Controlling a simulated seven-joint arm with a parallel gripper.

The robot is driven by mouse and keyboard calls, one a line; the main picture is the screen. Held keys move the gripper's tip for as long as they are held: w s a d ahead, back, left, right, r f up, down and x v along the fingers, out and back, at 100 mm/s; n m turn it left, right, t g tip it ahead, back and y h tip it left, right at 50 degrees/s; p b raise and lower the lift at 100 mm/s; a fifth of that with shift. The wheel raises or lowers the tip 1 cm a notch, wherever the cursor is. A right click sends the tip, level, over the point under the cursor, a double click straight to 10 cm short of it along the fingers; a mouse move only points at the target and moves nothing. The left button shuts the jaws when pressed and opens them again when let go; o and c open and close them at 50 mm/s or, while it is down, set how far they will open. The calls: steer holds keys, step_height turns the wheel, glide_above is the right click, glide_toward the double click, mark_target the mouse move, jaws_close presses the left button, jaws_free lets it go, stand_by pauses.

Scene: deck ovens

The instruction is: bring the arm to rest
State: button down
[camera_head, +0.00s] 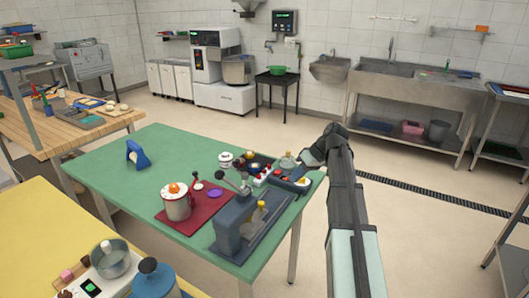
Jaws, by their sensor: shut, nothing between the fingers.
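My arm rises from the lower right of the head view, and its dark end bends left over the right edge of the green table (140,197). My gripper (303,158) is small and dark there, shut and empty, near the far right corner of the table. Its fingertips are hard to make out.
Under and beside the gripper is a dark tray (297,186) with small coloured parts. Open floor (420,235) lies to the right.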

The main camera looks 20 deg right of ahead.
steer(key=shift+m, duration=0.3)
steer(key=d+f+m+t+h, duration=0.2)
steer(key=d+f+m+h, duration=0.25)
steer(key=f+m, duration=0.25)
steer(key=s+a+f+g+h, duration=0.15)
steer(key=s+f, duration=0.45)
steer(key=f, duration=0.6)
steer(key=s+a+f+g, duration=0.2)
steer(key=s+f, duration=0.4)
steer(key=f, duration=0.5)
steer(key=s+a+f+n+g, duration=0.1)
steer(key=s+a+f+g, duration=0.1)
steer(key=s+a+f, duration=0.3)
steer(key=s+a+f+n+g, duration=0.1)
steer(key=s+a+f+g, duration=0.2)
steer(key=s+f, duration=0.9)
steer(key=s+a+f+g, duration=0.3)
steer(key=s+a+f, duration=0.5)
steer(key=s, duration=1.2)
steer(key=shift+f+n+h, duration=0.15)
steer(key=shift+n+h, duration=0.15)
steer(key=shift+n, duration=0.1)
